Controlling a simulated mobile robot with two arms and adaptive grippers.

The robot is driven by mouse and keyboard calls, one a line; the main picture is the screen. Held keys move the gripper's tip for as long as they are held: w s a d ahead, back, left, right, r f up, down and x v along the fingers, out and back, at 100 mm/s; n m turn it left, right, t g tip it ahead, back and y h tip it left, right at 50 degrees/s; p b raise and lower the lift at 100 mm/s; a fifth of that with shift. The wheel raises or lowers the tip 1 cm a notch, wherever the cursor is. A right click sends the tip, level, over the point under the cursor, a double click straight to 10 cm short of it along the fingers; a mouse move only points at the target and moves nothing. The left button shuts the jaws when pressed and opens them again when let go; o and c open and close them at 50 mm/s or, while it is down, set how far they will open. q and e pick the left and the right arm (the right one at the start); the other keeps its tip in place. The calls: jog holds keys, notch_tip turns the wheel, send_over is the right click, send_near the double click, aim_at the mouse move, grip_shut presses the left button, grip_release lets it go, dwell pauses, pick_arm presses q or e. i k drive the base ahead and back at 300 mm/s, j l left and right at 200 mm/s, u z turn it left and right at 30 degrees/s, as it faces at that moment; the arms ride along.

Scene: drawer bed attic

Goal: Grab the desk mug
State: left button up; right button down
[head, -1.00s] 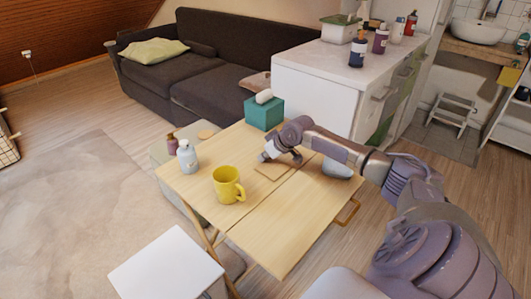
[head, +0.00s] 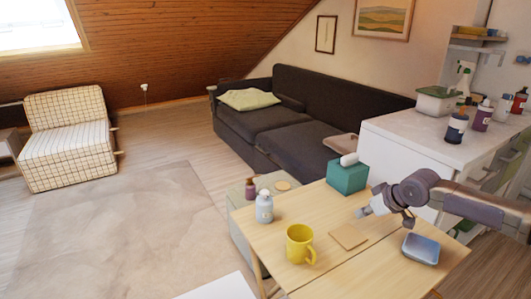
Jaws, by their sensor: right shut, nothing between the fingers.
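The yellow mug (head: 297,244) stands upright on the light wooden table (head: 345,279), with its handle towards the lower right in the head view. My right gripper (head: 383,211) is shut and empty over the table's back right part. It is apart from the mug, to its right and farther back. A flat square tan coaster (head: 348,236) lies between them. My left gripper is not in view.
A white bottle (head: 264,208) stands behind the mug to the left, with a purple bottle (head: 250,188) farther back. A teal tissue box (head: 347,177) stands at the table's back edge. A blue-grey dish (head: 421,249) sits at the right. A white counter (head: 400,140) rises behind my right arm.

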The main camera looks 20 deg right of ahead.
aim_at(300, 237)
jog(key=k+l, duration=0.1)
jog(key=k, duration=0.9)
